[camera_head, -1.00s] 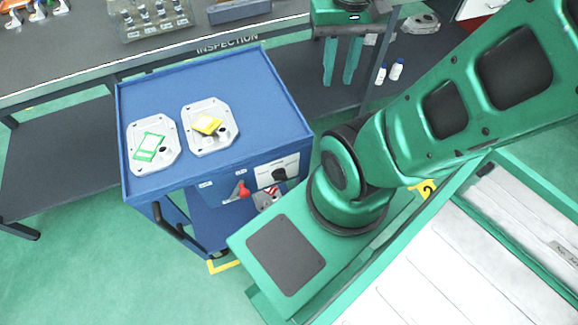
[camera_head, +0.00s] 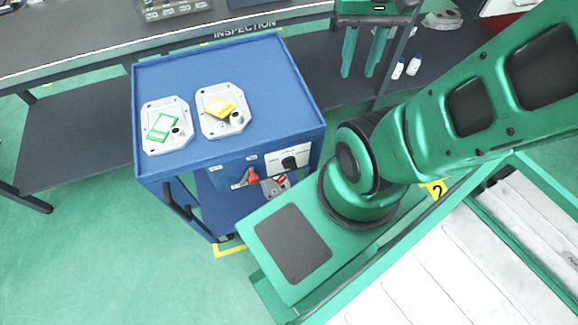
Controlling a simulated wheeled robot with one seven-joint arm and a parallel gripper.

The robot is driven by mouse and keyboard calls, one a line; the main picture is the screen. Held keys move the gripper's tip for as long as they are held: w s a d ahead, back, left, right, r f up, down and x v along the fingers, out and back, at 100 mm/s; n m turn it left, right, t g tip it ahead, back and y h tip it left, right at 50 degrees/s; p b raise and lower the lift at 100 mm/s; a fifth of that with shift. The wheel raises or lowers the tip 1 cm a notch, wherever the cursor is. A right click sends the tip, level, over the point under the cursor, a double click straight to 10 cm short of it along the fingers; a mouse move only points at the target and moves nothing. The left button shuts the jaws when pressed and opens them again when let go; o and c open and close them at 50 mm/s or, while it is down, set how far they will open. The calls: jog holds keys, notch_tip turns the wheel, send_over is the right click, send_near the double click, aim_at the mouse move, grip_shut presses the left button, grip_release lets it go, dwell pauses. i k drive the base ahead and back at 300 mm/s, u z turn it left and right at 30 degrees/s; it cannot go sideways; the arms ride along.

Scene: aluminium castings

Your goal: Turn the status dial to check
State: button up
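The status dial (camera_head: 289,162) is a black knob on a white plate on the front face of the blue cart (camera_head: 230,160), near its right corner. The plate's lettering and the knob's setting are too small to read. My gripper (camera_head: 360,73) is at the upper right, beyond the cart, pointing down with its two green fingers apart and nothing between them. It is well clear of the dial. My green arm (camera_head: 440,140) crosses the right side.
A red lever (camera_head: 252,175) sits just left of the dial. Two castings, one with a green card (camera_head: 162,127) and one with a yellow card (camera_head: 218,106), lie on the cart. The inspection bench (camera_head: 80,45) stands behind. White bottles (camera_head: 413,65) stand near my gripper.

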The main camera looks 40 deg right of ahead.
aim_at(288, 164)
jog(key=k, duration=0.5)
jog(key=u, duration=1)
jog(key=k, duration=1.65)
jog(key=z, duration=1)
jog(key=i, duration=1)
jog(key=u, duration=0.1)
